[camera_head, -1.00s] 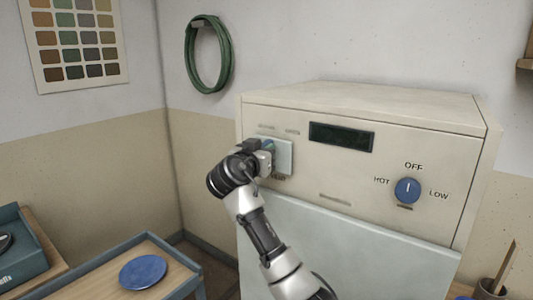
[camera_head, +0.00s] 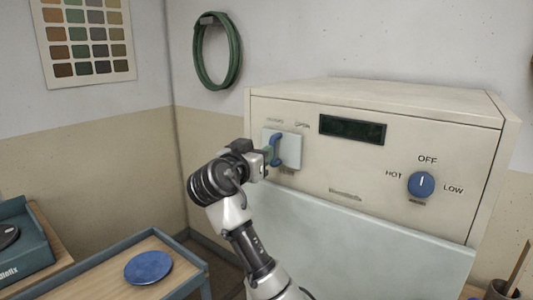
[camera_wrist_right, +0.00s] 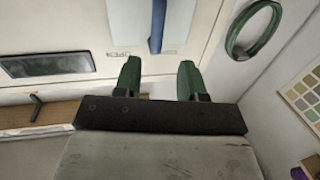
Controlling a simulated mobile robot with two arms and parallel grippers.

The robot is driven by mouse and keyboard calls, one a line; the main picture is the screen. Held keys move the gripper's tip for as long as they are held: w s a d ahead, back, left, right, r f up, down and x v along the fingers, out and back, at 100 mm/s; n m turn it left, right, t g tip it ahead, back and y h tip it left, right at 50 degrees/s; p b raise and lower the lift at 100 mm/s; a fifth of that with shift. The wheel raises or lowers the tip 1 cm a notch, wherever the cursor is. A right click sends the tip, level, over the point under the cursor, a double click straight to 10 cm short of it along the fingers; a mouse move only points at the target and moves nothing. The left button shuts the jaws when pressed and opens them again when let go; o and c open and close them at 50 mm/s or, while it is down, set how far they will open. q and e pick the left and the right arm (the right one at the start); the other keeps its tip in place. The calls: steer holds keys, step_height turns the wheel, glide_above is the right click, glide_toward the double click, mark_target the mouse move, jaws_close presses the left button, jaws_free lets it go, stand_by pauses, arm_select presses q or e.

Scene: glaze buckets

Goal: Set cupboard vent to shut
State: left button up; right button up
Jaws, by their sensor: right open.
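The cupboard vent's blue handle (camera_head: 276,149) stands upright on a pale plate (camera_head: 292,150) at the left of the cream cupboard front. A small label above the plate seems to read OPEN; the others are too small to read surely. My right gripper (camera_head: 263,161) is just in front of the handle's lower part, partly covering it. In the right wrist view the two green fingertips (camera_wrist_right: 162,78) are apart and empty, with the blue handle (camera_wrist_right: 157,24) beyond them, apparently not gripped. My left gripper is not in view.
A dark display (camera_head: 352,129) and a blue OFF/HOT/LOW knob (camera_head: 421,185) are right of the plate. A green hose coil (camera_head: 217,51) hangs on the wall. A blue disc (camera_head: 148,268) lies on a blue-edged wooden cart (camera_head: 112,279) at lower left.

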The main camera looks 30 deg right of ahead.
steer(key=v, duration=0.3)
steer(key=shift+s+a+b, duration=0.25)
steer(key=shift+a+b, duration=0.05)
steer(key=shift+w+f, duration=0.1)
